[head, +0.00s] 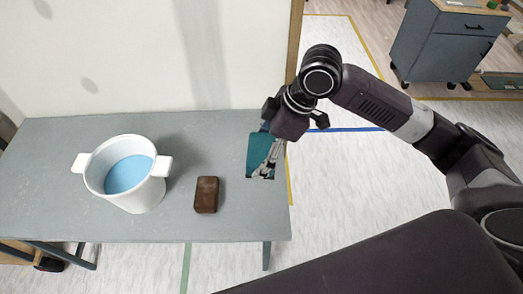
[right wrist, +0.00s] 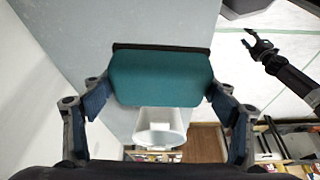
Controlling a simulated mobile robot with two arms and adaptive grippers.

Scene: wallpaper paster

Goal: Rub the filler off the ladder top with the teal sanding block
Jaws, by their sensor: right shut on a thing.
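The teal sanding block (head: 258,152) has a dark edge and is over the right end of the grey ladder top (head: 60,215) in the head view. My right gripper (head: 270,148) is shut on it. In the right wrist view the teal block (right wrist: 160,78) sits between the two fingers of my right gripper (right wrist: 158,105). I cannot tell whether the block touches the top. I cannot make out any filler; the block and gripper hide part of the surface. A small dark gripper, apparently my left one (right wrist: 252,43), shows at the upper right of the wrist view.
A white bucket (head: 140,197) with pale blue contents stands on the left of the top. A brown block (head: 206,194) lies between bucket and teal block. A pale wall (head: 120,60) rises behind. A grey cabinet (head: 440,45) stands far off, with open floor before it.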

